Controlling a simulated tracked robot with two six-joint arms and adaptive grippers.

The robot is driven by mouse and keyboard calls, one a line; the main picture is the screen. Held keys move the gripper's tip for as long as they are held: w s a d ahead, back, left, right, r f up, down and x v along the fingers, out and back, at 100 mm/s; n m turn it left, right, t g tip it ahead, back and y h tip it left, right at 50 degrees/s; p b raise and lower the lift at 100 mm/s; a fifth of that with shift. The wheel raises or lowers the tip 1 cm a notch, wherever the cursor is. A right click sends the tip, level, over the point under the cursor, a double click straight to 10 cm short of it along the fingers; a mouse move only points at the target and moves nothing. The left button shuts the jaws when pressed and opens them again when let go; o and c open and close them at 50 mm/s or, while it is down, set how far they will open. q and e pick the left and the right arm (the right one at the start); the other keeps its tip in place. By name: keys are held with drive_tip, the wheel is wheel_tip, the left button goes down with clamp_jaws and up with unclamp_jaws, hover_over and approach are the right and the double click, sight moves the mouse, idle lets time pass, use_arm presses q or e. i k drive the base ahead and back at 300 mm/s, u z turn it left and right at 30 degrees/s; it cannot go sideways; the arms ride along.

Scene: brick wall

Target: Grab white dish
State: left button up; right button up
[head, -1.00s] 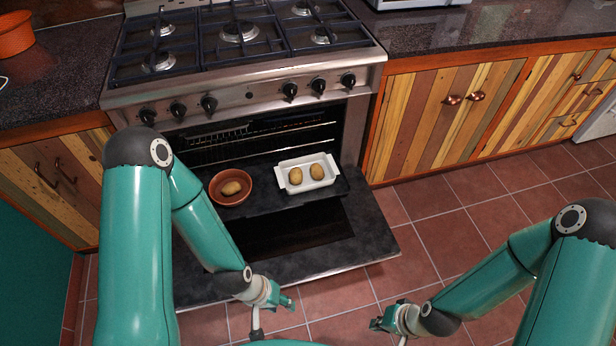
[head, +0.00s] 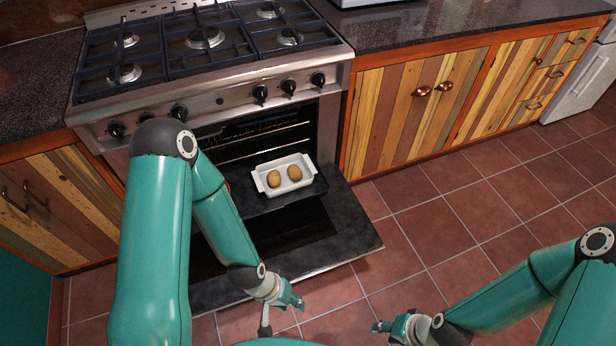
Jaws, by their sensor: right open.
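The white dish (head: 284,187) is a rectangular baking dish with two handles, standing on a dark tray (head: 262,201) at the mouth of the open oven. Two potatoes (head: 284,177) lie in it. My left gripper (head: 283,316) is below the oven door in the picture, apart from the dish, open and empty. My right gripper (head: 388,334) is at the bottom edge, further right, open and partly cut off. Neither gripper touches the dish.
The lowered oven door (head: 358,237) sticks out below the dish. The stove (head: 205,55) is above it. Wooden cabinets (head: 400,125) stand to the right. My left arm covers the door's left part. The tiled floor (head: 455,215) at the right is clear.

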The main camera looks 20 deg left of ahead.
sight(305, 164)
drive_tip(key=z, duration=0.85)
drive_tip(key=i, duration=1.3)
drive_tip(key=u, duration=2.3)
drive_tip(key=i, duration=0.55)
drive_tip(key=z, duration=0.2)
drive_tip(key=k, duration=0.4)
drive_tip(key=u, duration=0.1)
